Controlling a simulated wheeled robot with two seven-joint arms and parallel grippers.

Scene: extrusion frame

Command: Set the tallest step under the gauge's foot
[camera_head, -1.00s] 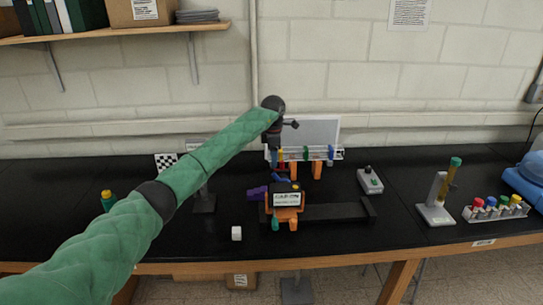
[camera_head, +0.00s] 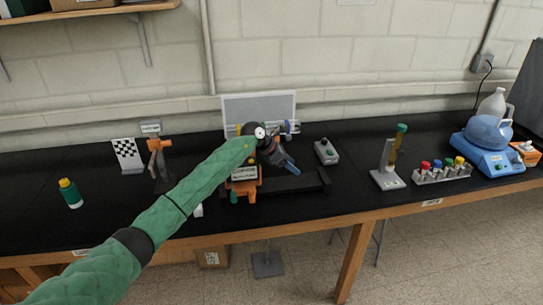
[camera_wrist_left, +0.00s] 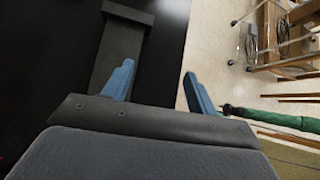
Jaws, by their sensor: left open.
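An orange unit with a labelled face (camera_head: 245,174) sits at the left end of a black rail (camera_head: 302,183) on the bench. I cannot tell whether it is the gauge, and its foot cannot be made out. My left gripper (camera_head: 287,164) is above the rail, right of the orange unit. Its blue fingers are apart and empty, and they also show in the left wrist view (camera_wrist_left: 160,84), beside the dark rail (camera_wrist_left: 118,45). No set of steps can be told apart; my arm hides part of the area. A green arm, probably my right (camera_wrist_left: 290,121), shows far off with its dark end unclear.
A white block (camera_head: 198,210) is partly hidden by my left arm. A grey switch box (camera_head: 326,152), a stand with a tube (camera_head: 388,176) and a rack of coloured caps (camera_head: 442,174) stand to the right. The bench's front edge is close.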

